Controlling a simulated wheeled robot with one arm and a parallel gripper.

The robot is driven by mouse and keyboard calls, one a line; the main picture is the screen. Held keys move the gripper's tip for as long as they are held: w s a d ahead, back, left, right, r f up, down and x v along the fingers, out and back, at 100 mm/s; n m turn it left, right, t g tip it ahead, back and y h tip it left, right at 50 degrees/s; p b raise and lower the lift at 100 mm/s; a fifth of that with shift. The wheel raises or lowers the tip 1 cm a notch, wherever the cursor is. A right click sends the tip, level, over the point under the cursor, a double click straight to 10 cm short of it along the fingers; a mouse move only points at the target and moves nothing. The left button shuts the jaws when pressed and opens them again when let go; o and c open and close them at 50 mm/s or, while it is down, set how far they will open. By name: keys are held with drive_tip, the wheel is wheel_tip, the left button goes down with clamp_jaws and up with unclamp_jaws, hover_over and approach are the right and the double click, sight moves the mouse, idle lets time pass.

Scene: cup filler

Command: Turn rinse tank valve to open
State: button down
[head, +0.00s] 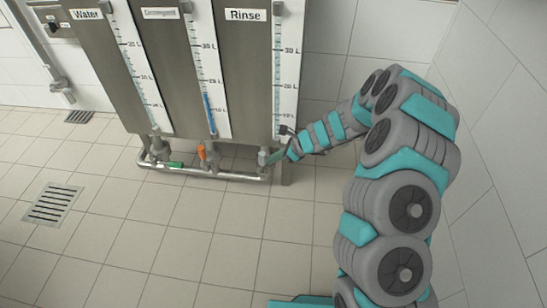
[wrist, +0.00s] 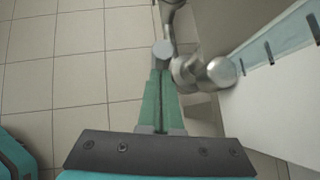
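The rinse tank (head: 243,75) is the right one of three steel tanks. Its valve (head: 263,158) sits low on the pipe below it. My gripper (head: 277,155) reaches in from the right, with its fingertips at this valve. In the wrist view, the long green fingers (wrist: 162,95) lie close together with only a thin dark line between them. Their tips meet the grey round valve end (wrist: 162,49). I cannot make out a separate rinse handle, and I cannot see whether anything thin is held between the fingers.
The water valve (head: 175,164) has a green handle and the detergent valve (head: 207,152) an orange one. A horizontal pipe (head: 230,176) runs below the tanks. The white gauge panel (wrist: 275,100) stands close on the right. The tiled floor (head: 180,240) in front is clear.

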drive_tip(key=s+d+r+p, duration=0.1)
drive_tip(key=s+d+r, duration=0.1)
drive_tip(key=d+r, duration=0.5)
drive_tip(key=shift+s+d, duration=0.25)
drive_tip(key=shift+d, duration=1.65)
drive_tip(key=c, duration=1.6)
unclamp_jaws()
